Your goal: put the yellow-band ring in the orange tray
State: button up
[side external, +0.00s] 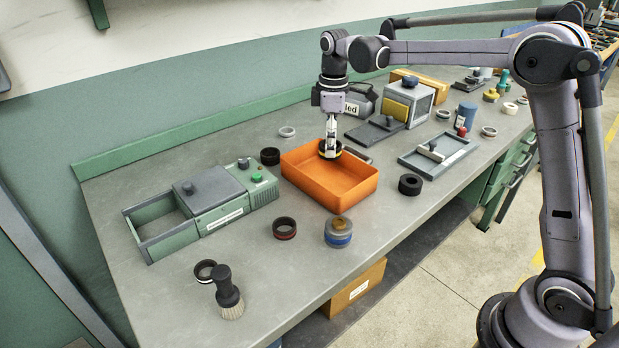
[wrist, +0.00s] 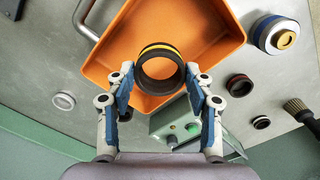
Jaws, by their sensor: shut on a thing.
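The yellow-band ring (wrist: 160,50) is dark with a yellow stripe. My gripper (wrist: 158,74) is shut on it, with a fingertip on each side, in the wrist view. In the side view my gripper (side external: 330,148) points down over the back part of the orange tray (side external: 318,188), and the ring shows small at the fingertips. The tray is a shallow open box, and it fills the upper middle of the wrist view (wrist: 205,28). Its visible floor is empty. I cannot tell exactly how high the ring is above the floor.
A green grinder box (side external: 215,200) stands left of the tray, with a black ring (side external: 270,156) near its back corner. A red-band ring (side external: 284,228), a blue-band stack (side external: 338,233) and a brush (side external: 228,293) are in front. A black ring (side external: 410,185) and grey tray (side external: 440,150) are right.

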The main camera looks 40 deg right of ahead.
aim_at(334, 178)
jog(key=shift+m, duration=0.6)
jog(key=f, duration=0.1)
jog(key=d+f, duration=0.2)
jog(key=f, duration=0.1)
jog(key=shift+w+d+f, duration=0.1)
jog(key=shift+w+d, duration=0.1)
jog(key=shift+w, duration=0.1)
jog(key=shift+f, duration=2.1)
jog(key=o, duration=1)
jog(key=shift+f, duration=0.15)
